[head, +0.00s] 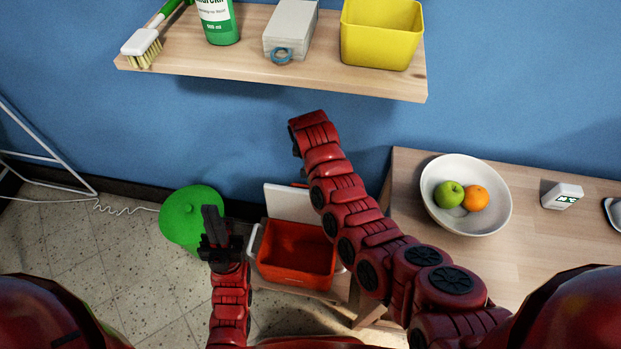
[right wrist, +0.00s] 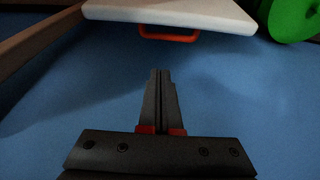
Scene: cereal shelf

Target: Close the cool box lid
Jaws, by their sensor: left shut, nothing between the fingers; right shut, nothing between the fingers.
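The cool box (head: 291,274) is red and stands low between the green round object and the table, its inside showing. Its white lid (head: 289,203) stands raised at the back, toward the blue wall. In the right wrist view the lid (right wrist: 170,14) crosses the top, with an orange-red handle (right wrist: 168,35) at its edge. My left gripper (head: 212,222) is shut and empty, at the left of the box. My right gripper (right wrist: 160,98) is shut and empty, apart from the lid in its wrist view. In the head view my right arm reaches past the lid's right side; its fingers are hidden.
A wooden table (head: 420,262) at right holds a bowl (head: 440,219) with an apple and an orange. A shelf (head: 200,62) above carries a brush, a green bottle, a grey box and a yellow bin (head: 381,35). A green round object (head: 185,222) stands left of the box.

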